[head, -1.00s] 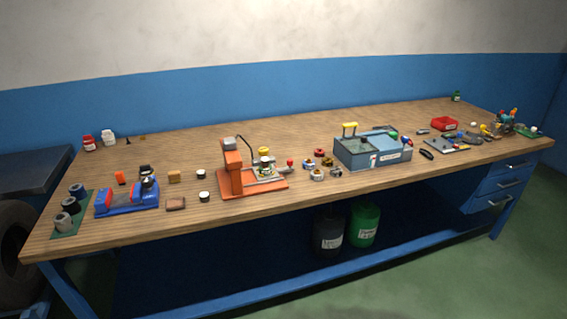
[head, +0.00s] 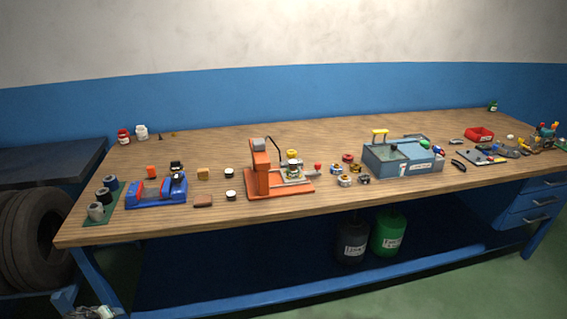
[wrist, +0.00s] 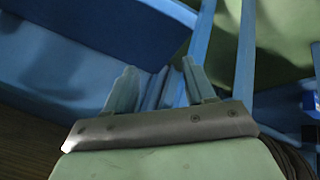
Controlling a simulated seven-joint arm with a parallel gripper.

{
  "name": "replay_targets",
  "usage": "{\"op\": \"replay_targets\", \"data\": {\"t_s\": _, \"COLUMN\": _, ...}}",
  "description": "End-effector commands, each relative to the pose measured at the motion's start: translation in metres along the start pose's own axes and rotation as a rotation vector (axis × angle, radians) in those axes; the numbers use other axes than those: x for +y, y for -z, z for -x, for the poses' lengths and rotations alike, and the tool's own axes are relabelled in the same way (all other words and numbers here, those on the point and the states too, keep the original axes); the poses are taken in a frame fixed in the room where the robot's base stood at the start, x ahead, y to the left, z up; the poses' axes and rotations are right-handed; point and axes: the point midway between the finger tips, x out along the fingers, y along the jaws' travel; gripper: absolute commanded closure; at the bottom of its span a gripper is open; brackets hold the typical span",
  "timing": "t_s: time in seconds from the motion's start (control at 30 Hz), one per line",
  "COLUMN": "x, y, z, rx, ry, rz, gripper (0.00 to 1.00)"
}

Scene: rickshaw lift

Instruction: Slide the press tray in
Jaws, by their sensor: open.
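The orange press (head: 262,172) stands on its orange base near the front middle of the workbench in the head view. Its press tray (head: 294,174) sits at the right side of the press, with a red-knobbed handle (head: 317,168) sticking out to the right. How far the tray is in is too small to tell. My gripper (wrist: 160,85) shows in the wrist view with its two fingers apart and nothing between them. It is away from the press, facing blue bench framework and green floor. At the bottom left of the head view, a small part of my gripper (head: 92,312) shows below the bench.
A blue fixture (head: 157,192) stands left of the press, with small blocks and round pieces between. Several small rings and nuts lie right of it, then a grey-blue bin (head: 402,160) with a yellow handle. The wooden bench top (head: 225,148) is clear behind the press.

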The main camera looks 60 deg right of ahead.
Motion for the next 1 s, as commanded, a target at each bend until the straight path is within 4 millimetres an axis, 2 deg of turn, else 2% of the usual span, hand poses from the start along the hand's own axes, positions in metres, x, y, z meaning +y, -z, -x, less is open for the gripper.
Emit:
{"op": "replay_targets", "data": {"t_s": 0.03, "x": -0.006, "y": 0.032, "z": 0.011, "rx": 0.049, "ry": -0.003, "rz": -0.02, "gripper": 0.46}}
{"op": "replay_targets", "data": {"t_s": 0.2, "x": -0.015, "y": 0.117, "z": 0.054, "rx": 0.204, "ry": -0.009, "rz": -0.091, "gripper": 0.46}}
{"op": "replay_targets", "data": {"t_s": 0.3, "x": -0.019, "y": 0.162, "z": 0.082, "rx": 0.29, "ry": -0.007, "rz": -0.13, "gripper": 0.46}}
{"op": "replay_targets", "data": {"t_s": 0.4, "x": -0.021, "y": 0.197, "z": 0.108, "rx": 0.359, "ry": -0.005, "rz": -0.164, "gripper": 0.46}}
{"op": "replay_targets", "data": {"t_s": 0.6, "x": -0.022, "y": 0.248, "z": 0.15, "rx": 0.46, "ry": 0.004, "rz": -0.215, "gripper": 0.46}}
{"op": "replay_targets", "data": {"t_s": 0.77, "x": -0.009, "y": 0.282, "z": 0.173, "rx": 0.509, "ry": 0.0, "rz": -0.268, "gripper": 0.46}}
{"op": "replay_targets", "data": {"t_s": 0.87, "x": 0.019, "y": 0.3, "z": 0.176, "rx": 0.515, "ry": -0.017, "rz": -0.327, "gripper": 0.46}}
{"op": "replay_targets", "data": {"t_s": 1.0, "x": 0.067, "y": 0.32, "z": 0.173, "rx": 0.501, "ry": -0.052, "rz": -0.418, "gripper": 0.46}}
